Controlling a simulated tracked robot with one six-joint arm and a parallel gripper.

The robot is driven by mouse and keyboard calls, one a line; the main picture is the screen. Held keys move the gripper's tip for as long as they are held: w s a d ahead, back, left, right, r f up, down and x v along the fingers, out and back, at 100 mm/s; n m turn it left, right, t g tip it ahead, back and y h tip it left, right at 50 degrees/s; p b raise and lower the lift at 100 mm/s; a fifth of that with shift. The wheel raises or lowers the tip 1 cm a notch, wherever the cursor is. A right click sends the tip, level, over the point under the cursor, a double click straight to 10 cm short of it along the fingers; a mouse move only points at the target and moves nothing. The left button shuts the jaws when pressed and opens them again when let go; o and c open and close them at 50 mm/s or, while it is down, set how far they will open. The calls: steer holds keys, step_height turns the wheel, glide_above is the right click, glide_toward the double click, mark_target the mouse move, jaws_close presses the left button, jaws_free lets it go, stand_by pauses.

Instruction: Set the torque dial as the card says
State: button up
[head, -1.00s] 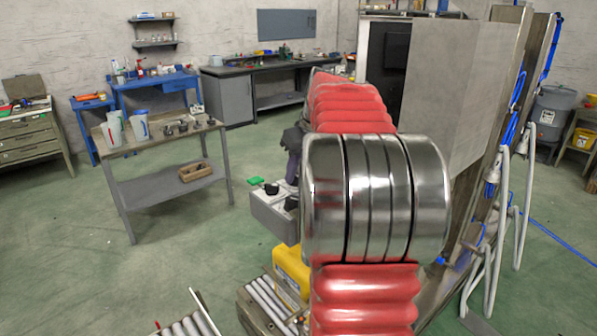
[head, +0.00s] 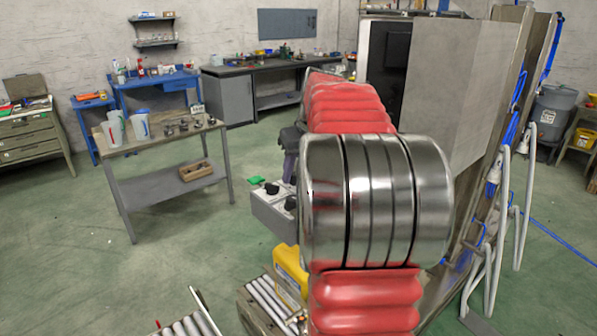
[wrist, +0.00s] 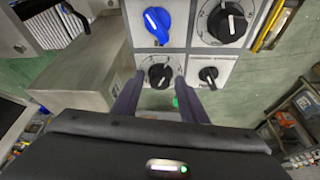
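The control box (head: 272,212) shows left of my arm in the head view, with black knobs on top. In the wrist view its pale panel (wrist: 184,62) carries a blue knob (wrist: 157,24), a large black dial (wrist: 227,24), a black dial (wrist: 160,76) with a marked ring, and a smaller black knob (wrist: 208,76). My gripper (wrist: 160,84) is open, its two purple fingers on either side of the lower-left black dial. I cannot tell whether they touch it. The dial labels are too small to read, and I cannot make out a card for certain.
A workbench (head: 140,146) with cups and small parts stands at the left. A large grey panel (head: 440,85) and white tube stands are at the right. Green floor is open at the left.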

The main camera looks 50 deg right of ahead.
steer(key=shift+o, duration=0.4)
steer(key=v, duration=1.3)
steer(key=shift+s+r, duration=0.2)
steer(key=shift+r, duration=0.05)
steer(key=shift+a, duration=0.1)
steer(key=s+a+f+n, duration=0.1)
steer(key=a+f, duration=0.2)
steer(key=a, duration=0.8)
steer(key=a+f, duration=0.4)
steer(key=a, duration=0.8)
steer(key=s+a+f+n+t+y, duration=0.1)
steer(key=s+a+f+n, duration=0.1)
steer(key=s+a+f, duration=0.9)
steer(key=a+f, duration=0.2)
steer(key=a, duration=0.2)
steer(key=shift+s+f, duration=0.2)
steer(key=shift+f, duration=0.15)
